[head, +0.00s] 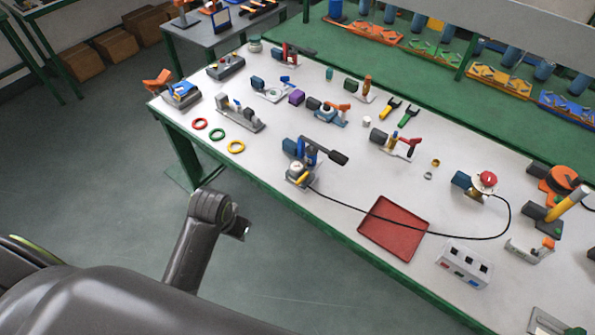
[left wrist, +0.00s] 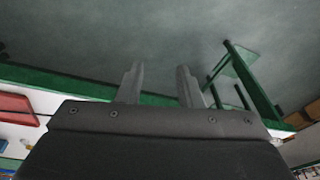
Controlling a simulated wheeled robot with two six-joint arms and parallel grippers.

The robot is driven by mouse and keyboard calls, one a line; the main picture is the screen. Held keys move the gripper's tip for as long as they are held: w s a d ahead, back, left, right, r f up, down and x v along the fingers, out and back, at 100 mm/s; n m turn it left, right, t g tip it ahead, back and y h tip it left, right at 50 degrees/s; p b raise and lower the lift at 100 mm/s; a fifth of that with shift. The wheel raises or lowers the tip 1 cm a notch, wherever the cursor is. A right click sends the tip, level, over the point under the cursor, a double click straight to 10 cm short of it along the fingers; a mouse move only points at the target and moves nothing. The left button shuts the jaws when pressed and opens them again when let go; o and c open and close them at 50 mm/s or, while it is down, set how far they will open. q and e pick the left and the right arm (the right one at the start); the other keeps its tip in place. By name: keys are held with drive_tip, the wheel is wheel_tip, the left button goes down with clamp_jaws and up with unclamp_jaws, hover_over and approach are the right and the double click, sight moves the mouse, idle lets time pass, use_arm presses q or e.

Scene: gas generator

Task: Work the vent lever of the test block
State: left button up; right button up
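Several small devices with handles stand on the white table, and I cannot tell for sure which is the test block. One near the front edge has a blue body (head: 307,150), a round pale gauge (head: 296,170) and a black-ended lever (head: 338,157) sticking out to the right. A black hose runs from it. Another unit with a red-handled lever (head: 412,146) stands farther right. My left gripper (left wrist: 160,72) shows in the left wrist view with its two fingers apart and nothing between them, over the floor off the table. My right gripper is not in view.
The black hose (head: 430,234) crosses the red tray (head: 393,226) and ends by a red-knobbed unit (head: 487,180). A grey socket box (head: 464,263) stands near the front edge. Colored rings (head: 217,134) lie at the left. Floor (head: 320,275) in front of the table is clear.

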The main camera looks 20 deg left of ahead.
use_arm(q)
drive_tip(key=w+d+r+m+g, duration=0.1)
drive_tip(key=w+d+r, duration=0.1)
drive_tip(key=w, duration=0.5)
drive_tip(key=w+d+r+m, duration=0.1)
drive_tip(key=w+d+r, duration=0.2)
drive_tip(key=w, duration=0.3)
wheel_tip(320, 180, up, 9)
drive_tip(key=m+g, duration=0.1)
hover_over(300, 180)
drive_tip(key=shift+m+h, duration=0.3)
drive_tip(key=shift+h, duration=0.1)
wheel_tip(300, 180, down, 17)
drive_tip(key=shift+f+b, duration=0.2)
drive_tip(key=shift+b, duration=0.95)
clamp_jaws()
